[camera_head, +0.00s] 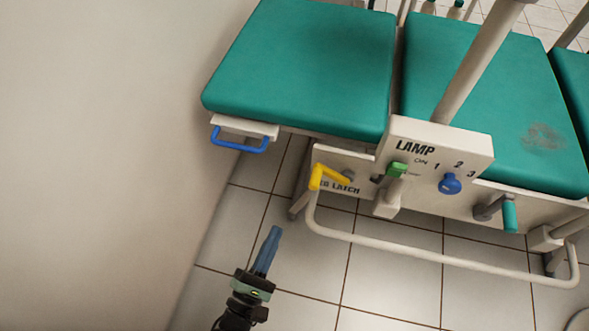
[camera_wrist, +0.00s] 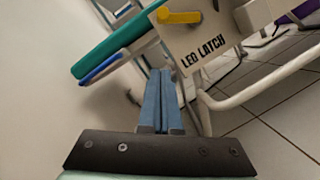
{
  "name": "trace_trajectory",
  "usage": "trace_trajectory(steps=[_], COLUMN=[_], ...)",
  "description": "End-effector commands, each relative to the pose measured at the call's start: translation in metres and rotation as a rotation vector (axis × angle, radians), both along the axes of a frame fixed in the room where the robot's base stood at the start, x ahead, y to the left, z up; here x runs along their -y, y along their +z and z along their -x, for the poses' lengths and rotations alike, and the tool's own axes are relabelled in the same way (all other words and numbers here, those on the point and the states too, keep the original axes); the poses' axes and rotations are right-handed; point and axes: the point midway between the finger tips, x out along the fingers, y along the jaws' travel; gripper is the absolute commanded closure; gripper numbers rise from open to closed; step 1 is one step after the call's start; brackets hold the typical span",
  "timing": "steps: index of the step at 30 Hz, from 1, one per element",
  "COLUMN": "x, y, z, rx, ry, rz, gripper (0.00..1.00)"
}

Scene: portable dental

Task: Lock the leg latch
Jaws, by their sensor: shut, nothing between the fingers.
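The leg latch is a yellow bent lever (camera_head: 324,177) on a cream panel (camera_head: 345,207) lettered as a latch, under the green dental couch. Its handle reaches out from the pivot to the left and bends downward in the head view. The yellow lever (camera_wrist: 172,17) also shows at the top of the wrist view, on the panel above the lettering "LEG LATCH". My gripper (camera_head: 275,232) is shut and empty, with blue fingers together. It is below and left of the lever, apart from it. In the wrist view my gripper's fingertips (camera_wrist: 161,73) are below the lever.
A white tube rail (camera_head: 400,252) runs low in front of the couch. A blue handle (camera_head: 240,143) is under the green pad (camera_head: 305,65). The lamp box (camera_head: 436,155) has a green switch and blue knob. A teal-gripped crank (camera_head: 509,214) is at right. Tiled floor is open around my gripper.

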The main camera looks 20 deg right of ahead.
Motion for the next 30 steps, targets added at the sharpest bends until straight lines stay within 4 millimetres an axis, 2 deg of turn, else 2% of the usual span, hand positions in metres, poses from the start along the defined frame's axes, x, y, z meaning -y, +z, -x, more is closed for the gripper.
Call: trace_trajectory(steps=[11,16,29,30], x=[0.0,0.008,0.068,0.072], y=[0.0,0.002,0.017,0.023], z=[-0.001,-0.009,-0.072,-0.072], rx=[0.001,0.003,0.003,0.003], ry=[0.0,-0.003,-0.005,-0.004], rz=[0.0,-0.001,-0.001,-0.001], gripper=[1.0,1.0,1.0,1.0])
